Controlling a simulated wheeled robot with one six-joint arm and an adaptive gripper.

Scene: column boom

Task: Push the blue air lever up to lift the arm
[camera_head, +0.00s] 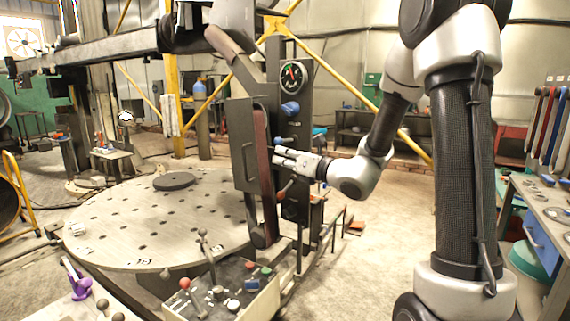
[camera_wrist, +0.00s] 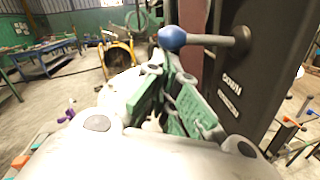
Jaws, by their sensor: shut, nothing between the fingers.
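Below the pivot the panel carries the word "DOWN". In the head view the blue ball (camera_head: 280,141) shows on the column front, just above my fingertips. My gripper (camera_head: 279,156) is shut and empty, pointing left at the column. In the wrist view my gripper's (camera_wrist: 168,72) green-padded fingers end just below the ball; I cannot tell whether they touch it. The boom arm (camera_head: 105,47) extends left at the top.
A gauge (camera_head: 293,75) and a larger blue knob (camera_head: 290,109) sit above the lever. A red-tipped lever (camera_head: 285,190) is below my gripper. A round perforated table (camera_head: 130,215) stands left, and a control box (camera_head: 235,295) with several knobs in front. Open floor lies to the right of the column.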

